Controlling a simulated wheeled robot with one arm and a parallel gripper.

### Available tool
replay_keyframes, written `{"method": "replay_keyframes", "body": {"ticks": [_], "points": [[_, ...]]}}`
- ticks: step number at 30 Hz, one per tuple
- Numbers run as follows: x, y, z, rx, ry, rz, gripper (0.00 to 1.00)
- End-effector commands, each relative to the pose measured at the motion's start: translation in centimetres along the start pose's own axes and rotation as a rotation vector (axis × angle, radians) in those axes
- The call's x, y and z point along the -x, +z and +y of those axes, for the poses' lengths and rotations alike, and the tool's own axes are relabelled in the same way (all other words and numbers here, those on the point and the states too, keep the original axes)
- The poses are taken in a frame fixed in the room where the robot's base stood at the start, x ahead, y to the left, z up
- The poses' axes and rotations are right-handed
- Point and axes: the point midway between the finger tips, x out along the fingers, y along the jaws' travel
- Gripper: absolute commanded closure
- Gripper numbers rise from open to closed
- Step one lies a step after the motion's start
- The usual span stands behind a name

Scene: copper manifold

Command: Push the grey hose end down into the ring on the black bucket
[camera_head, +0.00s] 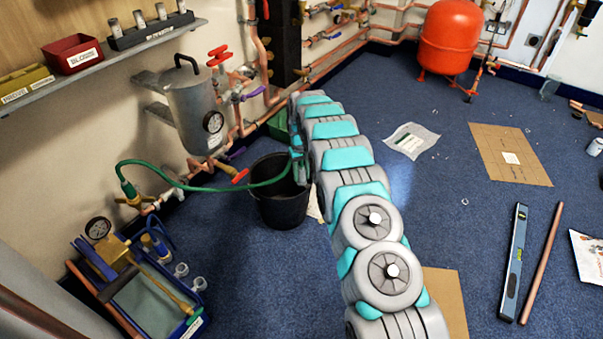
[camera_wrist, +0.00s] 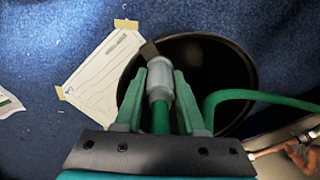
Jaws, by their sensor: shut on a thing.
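The grey hose end (camera_wrist: 159,82) is held between the green fingers of my gripper (camera_wrist: 163,76) in the wrist view. The green hose (camera_wrist: 240,97) runs from it to the right across the black bucket (camera_wrist: 205,60). A dark brown piece at the bucket's left rim, perhaps the ring (camera_wrist: 149,51), lies just beyond the grey end. I cannot tell whether the two touch or whether the end is inside it. In the head view the black bucket (camera_head: 279,208) stands on the floor, and my arm hides the ring and the grey end.
The green hose (camera_head: 205,188) loops from a brass tap (camera_head: 133,200) at the wall. A paper sheet (camera_wrist: 102,78) lies beside the bucket. A blue tool tray (camera_head: 190,322) stands at front left. A spirit level (camera_head: 514,262) and copper pipe (camera_head: 541,262) lie at right.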

Motion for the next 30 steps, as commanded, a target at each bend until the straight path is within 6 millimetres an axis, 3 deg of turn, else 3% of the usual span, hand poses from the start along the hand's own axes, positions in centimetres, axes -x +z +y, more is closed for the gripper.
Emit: {"method": "replay_keyframes", "body": {"ticks": [8, 9, 18, 30], "points": [[-0.07, -0.02, 0.0, 0.0, 0.0, 0.001, 1.0], [-0.08, -0.01, 0.0, 0.0, 0.0, 0.001, 0.6], [-0.08, -0.01, 0.0, 0.0, 0.0, 0.001, 0.26], [0.54, -0.06, 0.01, 0.0, 0.0, 0.002, 0.26]]}}
